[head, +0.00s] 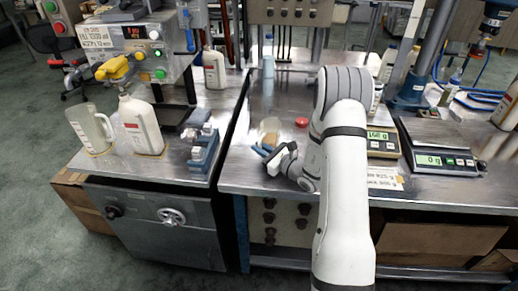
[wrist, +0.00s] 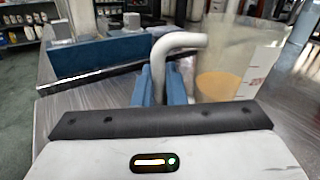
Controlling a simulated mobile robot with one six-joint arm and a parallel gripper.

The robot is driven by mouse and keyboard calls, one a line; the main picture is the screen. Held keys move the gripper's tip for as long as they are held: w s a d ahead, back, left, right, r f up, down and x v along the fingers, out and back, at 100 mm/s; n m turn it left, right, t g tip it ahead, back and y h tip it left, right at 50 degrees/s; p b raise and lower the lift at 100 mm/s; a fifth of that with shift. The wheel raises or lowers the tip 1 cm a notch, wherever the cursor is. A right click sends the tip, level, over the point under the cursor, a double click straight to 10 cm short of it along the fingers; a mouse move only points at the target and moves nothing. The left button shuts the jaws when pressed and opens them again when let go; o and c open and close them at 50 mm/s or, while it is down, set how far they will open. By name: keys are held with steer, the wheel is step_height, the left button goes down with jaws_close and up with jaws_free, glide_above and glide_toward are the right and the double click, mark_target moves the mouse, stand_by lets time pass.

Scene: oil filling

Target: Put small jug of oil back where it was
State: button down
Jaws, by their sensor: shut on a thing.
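The small jug of oil (wrist: 228,85) is clear, with red marks on its side and yellow oil in the bottom. It is on the right in the wrist view. My gripper (wrist: 160,84) has blue fingers, which are shut on the jug's pale curved handle (wrist: 182,42). In the head view, the jug (head: 270,127) is near the front left of the right-hand table, just beyond my gripper (head: 262,150). It looks about upright. I cannot tell whether its base touches the table.
The right-hand metal table (head: 237,170) holds a red cap (head: 302,122) and two scales (head: 383,142) (head: 445,161). A gap separates it from the left bench, which holds a larger jug (head: 88,128), a white bottle (head: 140,127) and a blue holder (head: 203,150).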

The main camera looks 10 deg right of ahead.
steer(key=c, duration=1.5)
jaws_free()
steer(key=shift+f, duration=0.1)
steer(key=shift+r+p, duration=0.25)
steer(key=shift+p, duration=0.05)
steer(key=b+v, duration=0.1)
steer(key=v, duration=1)
steer(key=shift+s+d+f, duration=0.1)
steer(key=shift+s+d, duration=0.15)
steer(key=s+a+r+n+g+y, duration=0.1)
steer(key=s+a+r+n+g, duration=0.3)
steer(key=s+a+n+g, duration=0.3)
steer(key=s+a+r+n+g, duration=0.5)
steer(key=s+a+n+g, duration=0.1)
steer(key=s+a+n, duration=0.15)
steer(key=shift+s+d+r+n+t+h, duration=0.2)
steer(key=shift+s+d+r+n+h, duration=0.65)
steer(key=shift+s+d+n+h, duration=0.75)
steer(key=shift+s+d+r+n+t+h, duration=0.2)
steer(key=shift+s+d+r+n+h, duration=0.75)
steer(key=shift+s+n+h, duration=1.15)
steer(key=shift+s+d+r+n+t+h, duration=0.2)
steer(key=shift+s+d+r+n+h, duration=0.9)
steer(key=shift+n+h, duration=1.35)
